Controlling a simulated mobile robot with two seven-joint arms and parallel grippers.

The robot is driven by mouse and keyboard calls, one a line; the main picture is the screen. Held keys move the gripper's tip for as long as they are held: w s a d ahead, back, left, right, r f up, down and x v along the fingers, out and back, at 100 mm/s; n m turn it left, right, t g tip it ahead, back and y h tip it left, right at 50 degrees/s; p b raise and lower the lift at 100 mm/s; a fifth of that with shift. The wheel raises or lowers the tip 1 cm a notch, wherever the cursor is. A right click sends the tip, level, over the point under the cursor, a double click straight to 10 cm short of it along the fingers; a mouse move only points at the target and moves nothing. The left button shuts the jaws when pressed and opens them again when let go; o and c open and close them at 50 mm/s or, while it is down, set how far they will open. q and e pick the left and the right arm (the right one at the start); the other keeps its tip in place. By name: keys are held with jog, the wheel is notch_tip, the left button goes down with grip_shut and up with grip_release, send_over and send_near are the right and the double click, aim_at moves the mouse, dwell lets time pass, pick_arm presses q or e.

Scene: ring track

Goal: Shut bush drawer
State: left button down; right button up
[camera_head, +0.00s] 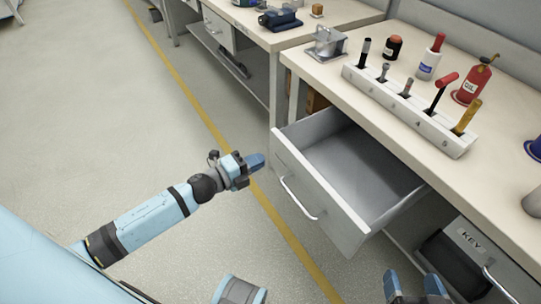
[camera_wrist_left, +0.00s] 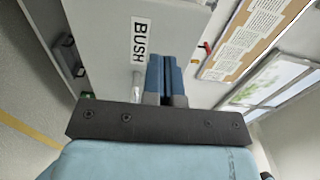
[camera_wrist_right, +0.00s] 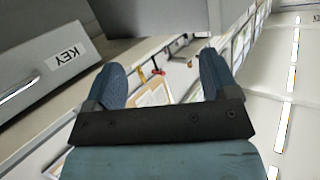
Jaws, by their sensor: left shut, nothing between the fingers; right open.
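The bush drawer (camera_head: 318,193) is pulled out from under the workbench and looks empty inside. Its front panel with a bar handle (camera_head: 298,198) faces my left arm. In the left wrist view a panel labelled BUSH (camera_wrist_left: 140,41) shows beyond the fingers. My left gripper (camera_head: 256,161) is shut and empty, just left of the drawer front's far corner; whether it touches the panel I cannot tell. Its fingers also show in the left wrist view (camera_wrist_left: 165,80). My right gripper (camera_head: 418,287) is open and empty at the bottom edge, left of the KEY drawer (camera_head: 472,240).
The workbench top (camera_head: 350,85) holds a white tool rack (camera_head: 405,108), a red oil can (camera_head: 473,84) and several small items. A second bench (camera_head: 330,15) stands behind. Clear floor with a yellow line (camera_head: 190,95) lies to the left.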

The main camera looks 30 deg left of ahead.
aim_at(278, 151)
pick_arm(q)
jog(key=x, duration=0.4)
jog(key=shift+w, duration=0.1)
jog(key=shift+w+d, duration=0.15)
pick_arm(e)
jog(key=shift+w+a+r+t, duration=0.25)
jog(key=shift+a+r+t, duration=0.05)
jog(key=shift+r, duration=0.35)
pick_arm(q)
jog(key=shift+w, duration=0.1)
